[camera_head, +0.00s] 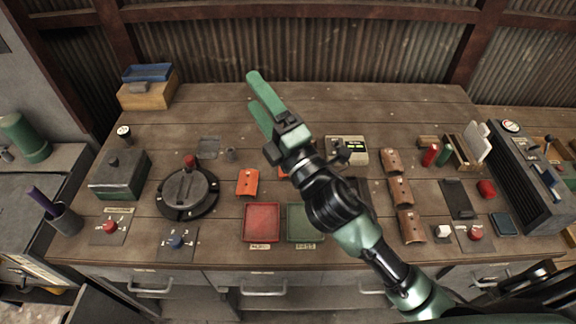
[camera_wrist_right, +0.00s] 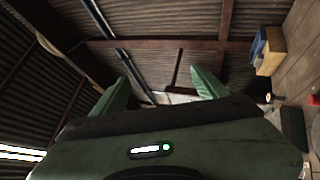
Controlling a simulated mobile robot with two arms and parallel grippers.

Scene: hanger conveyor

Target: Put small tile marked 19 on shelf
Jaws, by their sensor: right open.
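My right gripper (camera_head: 257,97) is raised over the back middle of the workbench, with its green fingers pointing to the back left. In the right wrist view its two fingers (camera_wrist_right: 160,90) are apart with nothing held between them. I cannot make out a number 19 on any tile. An orange tile-like piece (camera_head: 247,182) lies left of my right arm, and another orange piece is mostly hidden behind the arm. Several brown curved pieces (camera_head: 400,189) lie in a column to the right. I cannot tell which part is the shelf. My left gripper is not in view.
A red tray (camera_head: 261,222) and a green tray (camera_head: 304,223) lie near the front edge. A round dark turntable (camera_head: 188,190) and a green box (camera_head: 120,175) stand at left. A wooden rack with white plates (camera_head: 476,142) and a grey machine (camera_head: 530,175) stand at right. The back middle is clear.

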